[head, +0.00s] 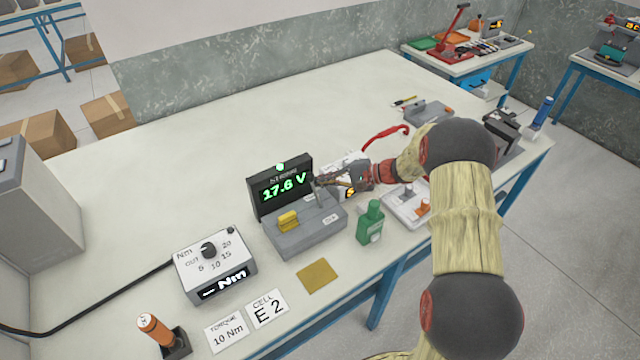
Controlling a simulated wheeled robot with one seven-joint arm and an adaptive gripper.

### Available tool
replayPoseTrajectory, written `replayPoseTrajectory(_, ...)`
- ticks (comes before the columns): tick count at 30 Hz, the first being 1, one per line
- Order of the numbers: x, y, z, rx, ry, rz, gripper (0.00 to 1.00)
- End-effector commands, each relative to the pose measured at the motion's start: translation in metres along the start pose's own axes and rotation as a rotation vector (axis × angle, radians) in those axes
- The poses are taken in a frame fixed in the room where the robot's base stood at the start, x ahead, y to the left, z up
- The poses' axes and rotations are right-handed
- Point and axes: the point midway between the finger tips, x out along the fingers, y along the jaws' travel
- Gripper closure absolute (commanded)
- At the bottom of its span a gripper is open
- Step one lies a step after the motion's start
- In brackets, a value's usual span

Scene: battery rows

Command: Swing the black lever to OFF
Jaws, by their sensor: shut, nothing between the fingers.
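A grey box (303,240) stands on the bench below a black meter (280,185) that reads 17.6 V in green. A yellow block (288,221) sits on the left of the box's top. Small white labels (330,217) lie on the top, too small to read. My gripper (322,186) is shut and empty, reaching in from the right over the back right of the box. A dark piece shows at its fingertips and may be the black lever; I cannot tell its setting or whether the fingers touch it.
A torque unit (215,268), an orange-handled tool (155,330) and cards reading 10 Nm (227,334) and E 2 (267,309) are at the left front. A red cable (385,138) lies behind my arm.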

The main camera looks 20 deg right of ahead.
Motion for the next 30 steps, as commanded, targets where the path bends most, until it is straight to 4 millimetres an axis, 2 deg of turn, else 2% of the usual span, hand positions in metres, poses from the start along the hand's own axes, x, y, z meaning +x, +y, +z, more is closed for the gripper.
replayPoseTrajectory(12,-0.01,0.004,0.009,-0.114,0.0,-0.139,1.0)
replayPoseTrajectory(30,-0.025,0.004,0.022,-0.11,-0.001,-0.133,1.0)
